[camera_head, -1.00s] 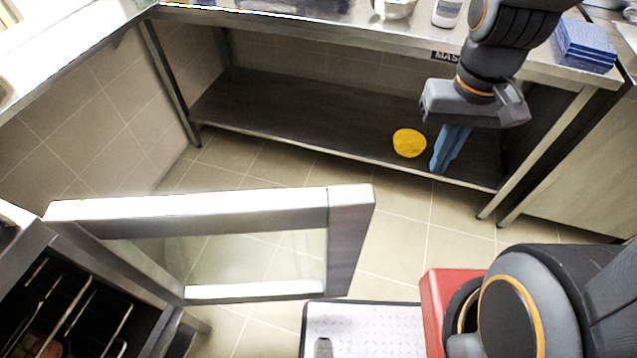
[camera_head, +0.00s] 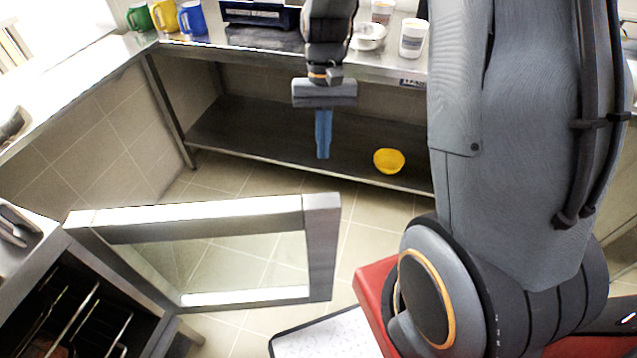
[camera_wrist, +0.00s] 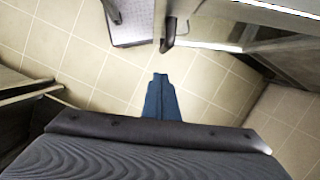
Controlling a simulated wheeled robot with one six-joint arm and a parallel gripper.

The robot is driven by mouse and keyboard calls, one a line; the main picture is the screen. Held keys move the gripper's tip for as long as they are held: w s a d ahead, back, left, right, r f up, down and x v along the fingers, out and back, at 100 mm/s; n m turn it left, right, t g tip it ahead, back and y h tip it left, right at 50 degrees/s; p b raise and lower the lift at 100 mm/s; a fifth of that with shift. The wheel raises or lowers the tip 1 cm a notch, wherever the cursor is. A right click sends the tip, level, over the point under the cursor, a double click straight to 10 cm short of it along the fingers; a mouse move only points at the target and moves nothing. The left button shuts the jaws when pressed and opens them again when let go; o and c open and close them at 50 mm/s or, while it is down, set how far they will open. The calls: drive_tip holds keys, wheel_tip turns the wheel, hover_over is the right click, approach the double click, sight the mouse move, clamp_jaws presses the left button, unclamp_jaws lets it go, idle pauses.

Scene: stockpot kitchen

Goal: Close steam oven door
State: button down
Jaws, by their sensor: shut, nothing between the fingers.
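The steam oven (camera_head: 75,310) stands at the lower left of the head view, with wire racks inside. Its glass-windowed door (camera_head: 205,217) stands wide open, swung out to the right over the floor. My gripper (camera_head: 323,156) points down with its blue fingers together and empty. In the head view it appears above and beyond the door's free end, in front of the low shelf. In the wrist view the gripper (camera_wrist: 160,82) hangs over floor tiles, and a metal-framed panel, perhaps the door, shows at the upper right. I see no contact between gripper and door.
A steel table (camera_head: 240,60) with a dark lower shelf (camera_head: 270,135) runs along the back. A yellow bowl (camera_head: 389,160) sits on that shelf. Mugs (camera_head: 165,17), a white bowl (camera_head: 368,38) and a cup (camera_head: 413,38) stand on top. Tiled floor lies between door and table.

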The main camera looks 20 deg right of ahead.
drive_tip(key=s+a+f+m+g+p, duration=0.1)
drive_tip(key=s+a+f+p, duration=0.1)
drive_tip(key=f+p, duration=0.4)
drive_tip(key=shift+s+a+f+m+y+p, duration=0.35)
drive_tip(key=shift+s+f, duration=0.45)
drive_tip(key=shift+f, duration=1.85)
drive_tip(key=shift+d, duration=0.1)
